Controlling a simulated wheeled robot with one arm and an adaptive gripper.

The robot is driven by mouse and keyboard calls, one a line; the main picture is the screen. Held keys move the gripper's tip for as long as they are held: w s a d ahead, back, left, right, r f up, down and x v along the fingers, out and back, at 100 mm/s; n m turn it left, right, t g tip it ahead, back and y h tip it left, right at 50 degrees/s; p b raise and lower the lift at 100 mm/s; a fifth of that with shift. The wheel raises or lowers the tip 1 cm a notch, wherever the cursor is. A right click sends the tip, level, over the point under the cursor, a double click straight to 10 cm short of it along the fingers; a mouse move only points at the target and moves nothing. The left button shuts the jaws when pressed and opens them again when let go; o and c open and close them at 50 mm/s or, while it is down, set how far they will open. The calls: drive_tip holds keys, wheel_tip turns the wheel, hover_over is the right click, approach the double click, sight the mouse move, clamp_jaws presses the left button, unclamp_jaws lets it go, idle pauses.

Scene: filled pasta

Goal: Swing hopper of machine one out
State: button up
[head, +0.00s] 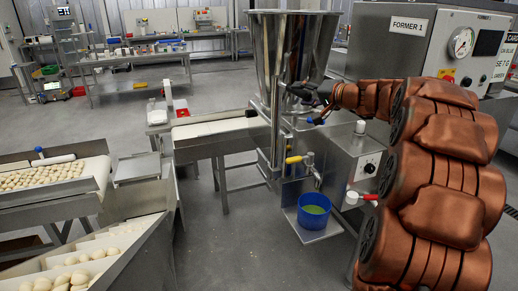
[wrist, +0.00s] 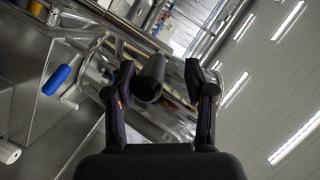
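The steel hopper (head: 290,45) of the machine labelled FORMER 1 (head: 415,45) stands upright above the machine's front, at the middle top of the head view. My gripper (head: 306,98) is at the hopper's lower right side. In the wrist view my gripper (wrist: 158,78) is open. A black cylindrical handle (wrist: 150,80) shows between its fingers, nearer the left finger, with a gap on the right. I cannot tell how deep the handle sits between the fingers. My arm hides part of the machine.
A blue bucket (head: 313,212) stands on a steel shelf below the hopper. A yellow-handled valve (head: 294,160) is above it. A conveyor (head: 215,130) runs left of the hopper. A blue handle (wrist: 57,80) is left of my gripper. Open floor lies at front left of the bucket.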

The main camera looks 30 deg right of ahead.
drive_tip(key=b+v, duration=0.1)
drive_tip(key=v, duration=0.3)
drive_tip(key=shift+s+a, duration=0.1)
drive_tip(key=shift+s, duration=0.35)
drive_tip(key=s+a+f+n+g+h+p, duration=0.1)
drive_tip(key=a+f+n+g+h, duration=0.15)
drive_tip(key=f, duration=0.55)
drive_tip(key=s+a+f+n+g+h+p, duration=0.1)
drive_tip(key=a+f+g+h, duration=0.2)
drive_tip(key=f, duration=0.6)
drive_tip(key=w+a+r+n+t+p, duration=0.1)
drive_tip(key=a+n, duration=0.3)
drive_tip(key=a, duration=0.1)
drive_tip(key=w+a+r+n+t+p, duration=0.1)
drive_tip(key=w+a+r+n, duration=0.1)
drive_tip(key=a+n, duration=0.2)
drive_tip(key=shift+w+a+r, duration=0.15)
drive_tip(key=shift+a+r, duration=0.2)
drive_tip(key=shift+a, duration=0.85)
